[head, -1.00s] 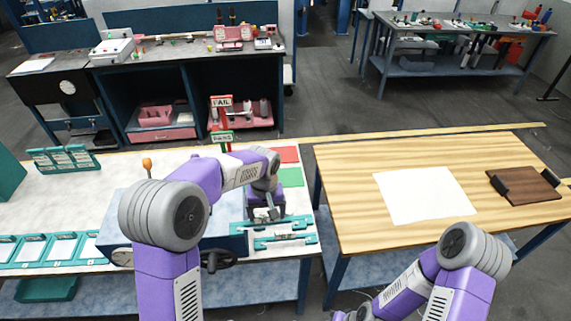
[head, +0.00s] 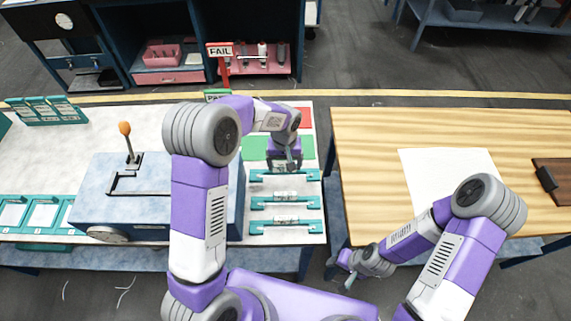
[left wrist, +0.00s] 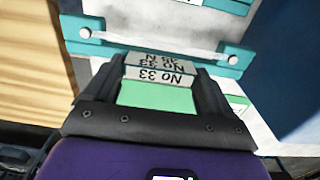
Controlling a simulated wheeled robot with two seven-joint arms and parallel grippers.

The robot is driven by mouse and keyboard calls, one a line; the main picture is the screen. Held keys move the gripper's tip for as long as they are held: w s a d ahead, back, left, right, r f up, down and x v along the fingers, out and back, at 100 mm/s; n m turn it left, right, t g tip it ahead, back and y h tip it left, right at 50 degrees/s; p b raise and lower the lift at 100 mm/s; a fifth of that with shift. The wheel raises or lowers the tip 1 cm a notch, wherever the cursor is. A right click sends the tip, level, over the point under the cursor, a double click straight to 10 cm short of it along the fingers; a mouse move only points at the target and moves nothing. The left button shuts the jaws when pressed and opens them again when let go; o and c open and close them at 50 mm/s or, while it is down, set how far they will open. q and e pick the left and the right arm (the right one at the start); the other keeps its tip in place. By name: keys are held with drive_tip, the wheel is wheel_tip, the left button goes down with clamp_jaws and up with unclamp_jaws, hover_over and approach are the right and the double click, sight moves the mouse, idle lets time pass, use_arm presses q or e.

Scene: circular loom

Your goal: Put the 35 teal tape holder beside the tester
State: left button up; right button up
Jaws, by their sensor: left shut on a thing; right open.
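The tester (head: 125,200) is a blue-grey box with an orange-tipped lever on the white-topped table. My left gripper (head: 287,164) is to its right, shut on the uppermost teal tape holder (head: 262,176). In the left wrist view the same teal holder (left wrist: 85,45) spans past my fingertips (left wrist: 160,75). Its upside-down label lies between them and reads "No 33" with a second number line, perhaps 35. I cannot tell whether it touches the table. Two more teal holders (head: 258,202) (head: 257,228) lie parallel below it. My right gripper (head: 343,270) is open and empty, low between the tables.
Green and red patches (head: 258,148) lie behind the holders, with a FAIL sign (head: 220,50) nearby. Teal trays (head: 40,214) and a teal rack (head: 45,112) are at the left. A wooden table (head: 370,140) with a white sheet (head: 450,165) stands right, across a gap.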

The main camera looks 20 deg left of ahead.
sight(285, 171)
use_arm(q)
drive_tip(key=shift+w+f, duration=0.25)
drive_tip(key=shift+f, duration=0.4)
drive_tip(key=shift+s+f+b, duration=0.15)
drive_tip(key=shift+f+b, duration=0.35)
drive_tip(key=shift+b, duration=0.05)
drive_tip(key=shift+f+b, duration=0.7)
drive_tip(key=shift+f, duration=0.45)
drive_tip(key=shift+f+b, duration=0.35)
drive_tip(key=shift+f, duration=0.1)
drive_tip(key=o, duration=1)
wheel_tip(285, 171, up, 8)
drive_tip(key=shift+f, duration=0.2)
